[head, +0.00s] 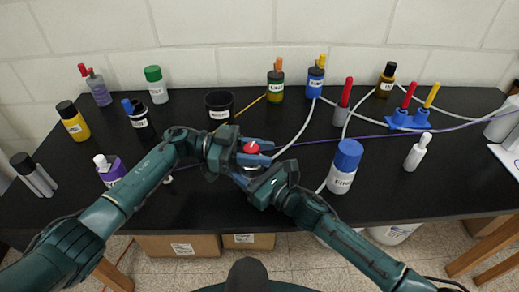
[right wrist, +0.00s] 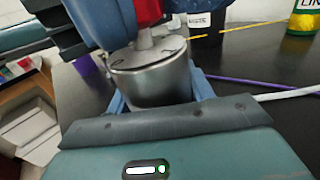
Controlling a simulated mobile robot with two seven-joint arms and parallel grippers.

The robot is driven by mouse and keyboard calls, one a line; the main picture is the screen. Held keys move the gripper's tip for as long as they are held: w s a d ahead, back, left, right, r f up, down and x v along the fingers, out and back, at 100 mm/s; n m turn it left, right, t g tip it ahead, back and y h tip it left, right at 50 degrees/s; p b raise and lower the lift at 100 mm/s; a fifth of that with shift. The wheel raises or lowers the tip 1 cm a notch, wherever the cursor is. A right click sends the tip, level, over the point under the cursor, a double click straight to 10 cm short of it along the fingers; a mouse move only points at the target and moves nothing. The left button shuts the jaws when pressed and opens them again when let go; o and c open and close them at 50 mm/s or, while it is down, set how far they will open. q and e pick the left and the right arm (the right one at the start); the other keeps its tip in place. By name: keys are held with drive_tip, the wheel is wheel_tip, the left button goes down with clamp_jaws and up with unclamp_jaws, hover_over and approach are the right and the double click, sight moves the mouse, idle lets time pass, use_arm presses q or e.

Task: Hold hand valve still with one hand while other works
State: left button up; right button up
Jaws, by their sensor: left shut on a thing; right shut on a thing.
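The hand valve (head: 251,148) is at the middle of the black table, with a red knob on top and a silver round body. Its silver body (right wrist: 152,82) fills the middle of the right wrist view, with a red part above. My left gripper (head: 262,151) comes from the left, its blue fingers shut on the red knob. My right gripper (head: 250,174) comes from below right, its blue fingers shut on the silver body. The fingers and arms hide much of the valve, and I cannot tell whether its underside touches the table.
A black cup (head: 219,105) stands behind my left gripper. A white bottle with a blue cap (head: 343,168) stands right of the grippers. Several bottles line the back edge. White tubes and a purple cable (head: 390,135) cross the table's right side. Bare table lies front right.

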use_arm(q)
drive_tip(key=shift+s+f+m+g+y, duration=0.15)
drive_tip(key=shift+m+g+y, duration=0.2)
drive_tip(key=shift+m+g, duration=0.6)
drive_tip(key=shift+s+m+g+y, duration=0.1)
drive_tip(key=shift+m+g+y, duration=0.35)
drive_tip(key=shift+g, duration=0.8)
drive_tip(key=shift+a, duration=0.1)
drive_tip(key=o, duration=1)
wheel_tip(320, 180, up, 10)
drive_tip(key=shift+r, duration=0.1)
